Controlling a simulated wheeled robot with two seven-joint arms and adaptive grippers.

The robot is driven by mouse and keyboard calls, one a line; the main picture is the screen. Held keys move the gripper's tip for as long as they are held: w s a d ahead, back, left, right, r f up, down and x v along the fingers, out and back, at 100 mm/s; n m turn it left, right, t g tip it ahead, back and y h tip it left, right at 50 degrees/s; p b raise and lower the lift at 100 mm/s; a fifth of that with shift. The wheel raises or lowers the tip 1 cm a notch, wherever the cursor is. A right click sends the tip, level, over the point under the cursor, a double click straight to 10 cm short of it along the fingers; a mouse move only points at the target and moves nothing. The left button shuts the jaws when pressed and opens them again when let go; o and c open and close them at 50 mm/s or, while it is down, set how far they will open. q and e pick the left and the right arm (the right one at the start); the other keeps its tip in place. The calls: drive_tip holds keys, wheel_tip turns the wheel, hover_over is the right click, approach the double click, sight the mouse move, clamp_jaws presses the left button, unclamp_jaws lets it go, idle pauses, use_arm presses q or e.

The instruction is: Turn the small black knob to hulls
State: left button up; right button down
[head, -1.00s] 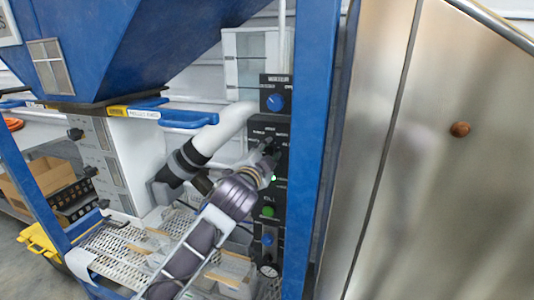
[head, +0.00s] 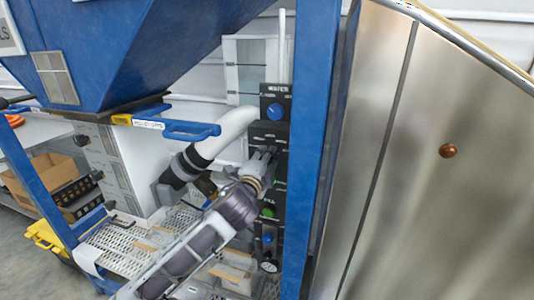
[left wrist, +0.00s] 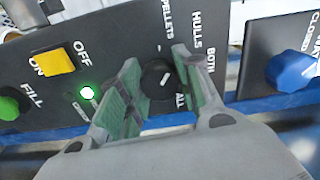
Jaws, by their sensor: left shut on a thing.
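The small black knob (left wrist: 157,80) sits on a dark panel (left wrist: 120,30) in the left wrist view, with the labels PELLETS, HULLS, BOTH and ALL around it. A short white mark on its face slants up to the right; I cannot tell exactly which label it points to. My left gripper (left wrist: 150,88) has its green-padded fingers on either side of the knob and is shut on it. In the head view the left gripper (head: 263,160) reaches the panel column and hides the knob. My right gripper is not in view.
A blue water knob (head: 275,111) is just above, and shows at the right in the left wrist view (left wrist: 292,70). A yellow switch (left wrist: 57,62), a lit green lamp (left wrist: 87,92) and a green FILL button (left wrist: 8,103) lie to the left. A blue post (head: 313,150) stands right of the panel.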

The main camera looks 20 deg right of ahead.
use_arm(q)
drive_tip(key=shift+r+m, duration=0.1)
drive_tip(key=shift+m, duration=0.2)
drive_tip(key=shift+m+p, duration=0.5)
drive_tip(key=shift+p, duration=0.05)
drive_tip(key=shift+f+m, duration=0.2)
drive_tip(key=shift+m, duration=0.1)
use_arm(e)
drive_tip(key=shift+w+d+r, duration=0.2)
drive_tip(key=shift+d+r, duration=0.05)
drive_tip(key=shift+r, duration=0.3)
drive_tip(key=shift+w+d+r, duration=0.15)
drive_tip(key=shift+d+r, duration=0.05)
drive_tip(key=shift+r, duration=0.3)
use_arm(q)
drive_tip(key=o, duration=1)
drive_tip(key=shift+o, duration=0.2)
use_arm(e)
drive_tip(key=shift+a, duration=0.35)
use_arm(q)
drive_tip(key=shift+s+a, duration=0.1)
drive_tip(key=shift+s, duration=0.05)
